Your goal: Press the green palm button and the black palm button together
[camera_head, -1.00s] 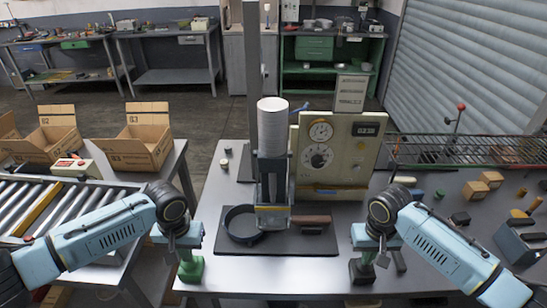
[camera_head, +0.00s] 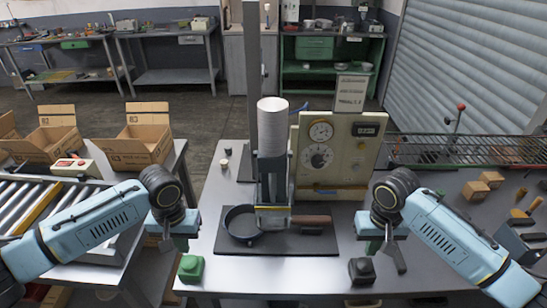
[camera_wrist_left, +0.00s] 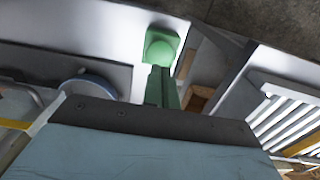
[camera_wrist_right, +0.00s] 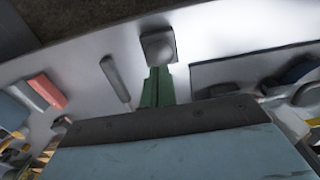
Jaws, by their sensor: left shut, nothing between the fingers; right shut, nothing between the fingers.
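The green palm button (camera_head: 191,269) stands at the front edge of the table, left of the pan. The black palm button (camera_head: 362,271) stands at the front edge to the right. My left gripper (camera_head: 181,243) is shut and empty, above and slightly left of the green button, apart from it. The left wrist view shows the green button (camera_wrist_left: 161,47) just beyond the shut fingers (camera_wrist_left: 161,86). My right gripper (camera_head: 374,246) is shut and empty, above and slightly right of the black button. The right wrist view shows the black button (camera_wrist_right: 158,46) beyond the shut fingers (camera_wrist_right: 157,86).
A dark pan (camera_head: 241,224) with a brown handle lies on a black mat (camera_head: 285,245) between the buttons, below a press with a white cylinder (camera_head: 273,125). A control box (camera_head: 337,155) stands behind. A roller conveyor (camera_head: 25,203) is at left; a wire rack (camera_head: 450,150) is at right.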

